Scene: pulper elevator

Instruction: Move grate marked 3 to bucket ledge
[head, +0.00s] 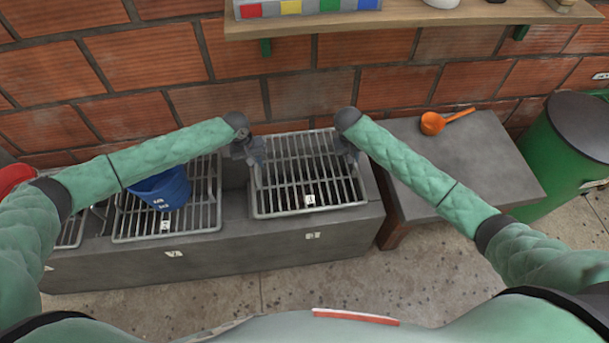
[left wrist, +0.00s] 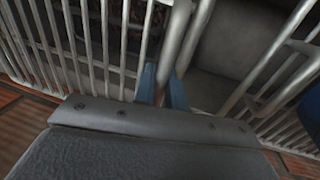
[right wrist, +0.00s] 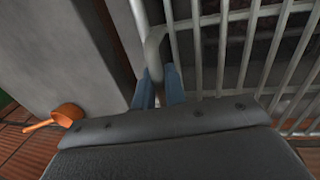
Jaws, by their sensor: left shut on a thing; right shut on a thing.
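The right-hand grate (head: 309,170), a grey metal frame with parallel bars, lies across the grey block's right end. Its small white tag (head: 309,199) is too small to read surely. My left gripper (head: 256,158) is shut on its left side bar, which also shows between the fingers in the left wrist view (left wrist: 175,50). My right gripper (head: 346,146) is shut on its right side, and the rounded frame bar (right wrist: 154,50) shows between the fingers in the right wrist view. I cannot tell whether the grate is raised. A blue bucket (head: 163,188) stands on the neighbouring grate (head: 205,215).
The grey block (head: 215,245) has white labels on its front. On the right, a grey-topped table (head: 470,150) holds an orange scoop (head: 433,123), and a green bin (head: 572,150) stands beyond. A wooden shelf (head: 400,18) overhangs the brick wall. A red object (head: 12,178) is at far left.

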